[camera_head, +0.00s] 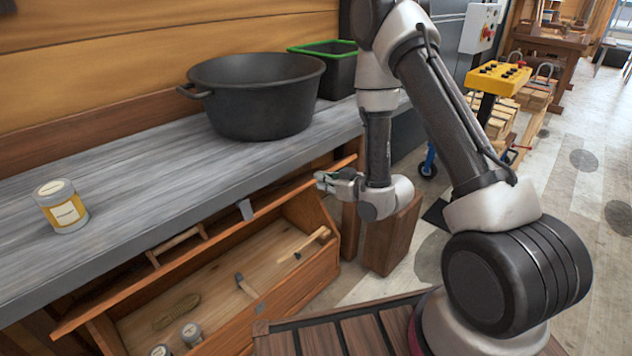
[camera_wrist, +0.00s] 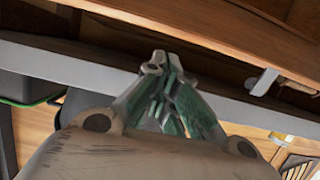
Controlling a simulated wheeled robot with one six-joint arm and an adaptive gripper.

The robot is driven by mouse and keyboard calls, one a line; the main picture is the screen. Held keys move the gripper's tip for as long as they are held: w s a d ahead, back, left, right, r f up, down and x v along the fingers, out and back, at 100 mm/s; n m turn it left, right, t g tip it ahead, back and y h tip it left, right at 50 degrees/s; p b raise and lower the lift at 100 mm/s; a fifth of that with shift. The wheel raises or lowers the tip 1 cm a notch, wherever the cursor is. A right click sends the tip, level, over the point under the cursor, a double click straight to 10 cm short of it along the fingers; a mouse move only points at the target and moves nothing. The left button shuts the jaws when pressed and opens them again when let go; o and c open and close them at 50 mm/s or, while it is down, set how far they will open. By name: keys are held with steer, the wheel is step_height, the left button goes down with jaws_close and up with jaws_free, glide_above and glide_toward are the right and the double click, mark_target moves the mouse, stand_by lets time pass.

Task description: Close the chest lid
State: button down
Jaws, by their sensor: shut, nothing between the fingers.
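The wooden chest (camera_head: 286,291) stands open below the grey bench. Its lid (camera_head: 296,190) is raised and its inner side, with wooden battens, faces out. A small metal latch (camera_head: 246,209) is on the lid's upper edge; it also shows in the wrist view (camera_wrist: 264,82). My gripper (camera_head: 322,181) is at the right end of the lid, close to its upper edge. In the wrist view its fingers (camera_wrist: 158,63) are shut and empty in front of the lid and bench edge. I cannot tell whether they touch the lid.
The bench (camera_head: 130,170) overhangs the chest and carries a black pot (camera_head: 262,100), a labelled tin (camera_head: 61,207) and a green-rimmed bin (camera_head: 335,75). Tins (camera_head: 191,333) and tools lie inside the chest. A wooden block (camera_head: 390,240) stands to its right.

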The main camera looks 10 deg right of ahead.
mark_target(305, 187)
steer(key=x, duration=0.8)
steer(key=shift+w+a+f, duration=0.15)
steer(key=shift+w+f, duration=0.05)
steer(key=shift+w, duration=0.05)
